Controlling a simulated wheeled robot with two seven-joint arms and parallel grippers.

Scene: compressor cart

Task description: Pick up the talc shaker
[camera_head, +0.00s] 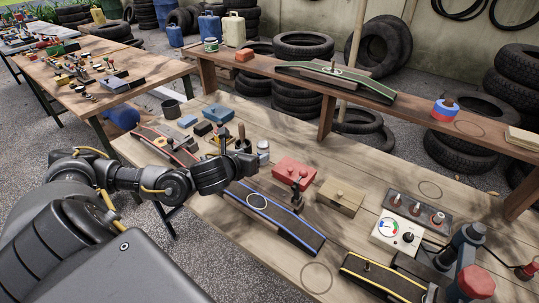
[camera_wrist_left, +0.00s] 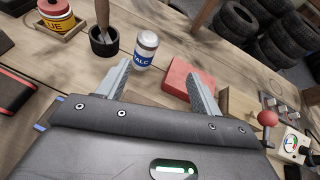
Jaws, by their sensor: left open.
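The talc shaker (camera_head: 263,148) is a small white and blue can standing upright on the wooden workbench. In the left wrist view the talc shaker (camera_wrist_left: 146,48) shows its "TALC" label and pale lid, just beyond the left finger's tip. My left gripper (camera_head: 243,162) reaches in low over the bench, with its fingers hard to make out in the head view. In the left wrist view the gripper (camera_wrist_left: 160,74) has its fingers wide apart with nothing between them. The shaker is ahead of the fingers, not between them. My right gripper is not in view.
A dark cup holding a wooden-handled tool (camera_wrist_left: 103,42) stands left of the shaker. A red block (camera_wrist_left: 180,73) lies to its right, near the right finger. A blue-edged ramp (camera_head: 280,220) lies in front. A raised shelf (camera_head: 300,75) runs behind; a gauge box (camera_head: 397,232) sits right.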

